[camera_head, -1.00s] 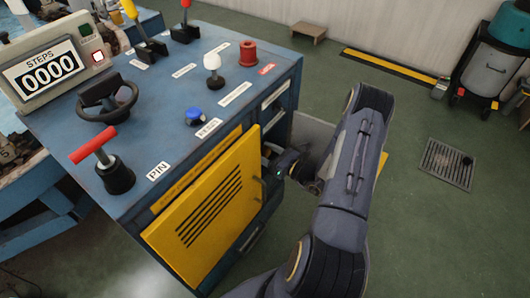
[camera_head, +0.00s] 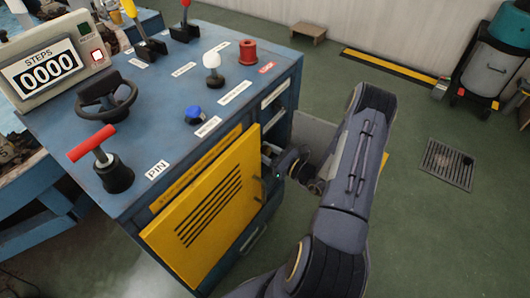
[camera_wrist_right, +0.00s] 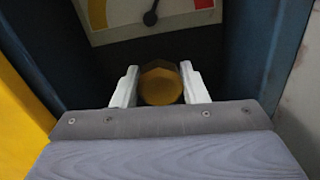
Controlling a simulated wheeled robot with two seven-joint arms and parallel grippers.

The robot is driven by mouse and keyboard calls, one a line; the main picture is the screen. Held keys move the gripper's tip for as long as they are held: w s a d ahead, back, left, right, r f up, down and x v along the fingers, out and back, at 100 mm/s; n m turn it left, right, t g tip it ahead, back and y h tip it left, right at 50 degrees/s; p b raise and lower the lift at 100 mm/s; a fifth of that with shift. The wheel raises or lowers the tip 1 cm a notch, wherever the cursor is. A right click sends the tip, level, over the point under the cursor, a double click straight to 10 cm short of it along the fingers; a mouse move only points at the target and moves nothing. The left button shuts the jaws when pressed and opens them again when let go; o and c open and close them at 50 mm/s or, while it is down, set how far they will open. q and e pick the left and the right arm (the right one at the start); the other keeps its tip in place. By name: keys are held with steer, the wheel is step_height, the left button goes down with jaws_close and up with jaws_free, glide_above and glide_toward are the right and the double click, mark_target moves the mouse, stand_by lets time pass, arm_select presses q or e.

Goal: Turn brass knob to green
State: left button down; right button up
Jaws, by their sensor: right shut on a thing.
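The brass knob (camera_wrist_right: 161,84) shows in the right wrist view as a yellow-brown, faceted knob in a dark recess. My right gripper (camera_wrist_right: 159,67) has its two pale fingers on either side of the knob and is shut on it. Above the knob is a gauge (camera_wrist_right: 120,28) with a pale face, a yellow band at left, a red band at right and a dark needle. The gauge's top is cut off and no green shows on the visible part. In the head view my right arm reaches behind the yellow door; the knob and fingers are hidden there. My left gripper is not in view.
The open yellow door (camera_head: 200,220) of the blue cabinet (camera_head: 135,215) stands just left of my right wrist. The cabinet top holds a red T-handle (camera_head: 92,145), a steering wheel (camera_head: 107,97) and a blue knob (camera_head: 194,114). The floor at right is clear around a drain grate (camera_head: 447,164).

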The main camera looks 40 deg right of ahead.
steer(key=n+b, duration=0.2)
steer(key=n, duration=0.3)
steer(key=shift+f, duration=0.15)
steer(key=shift+n+b, duration=1.35)
steer(key=shift+n, duration=1.05)
steer(key=o, duration=1)
steer(key=shift+c, duration=0.2)
steer(key=p+v, duration=0.1)
steer(key=v, duration=0.6)
steer(key=shift+s+p, duration=0.3)
steer(key=shift+s, duration=0.1)
steer(key=shift+d, duration=0.15)
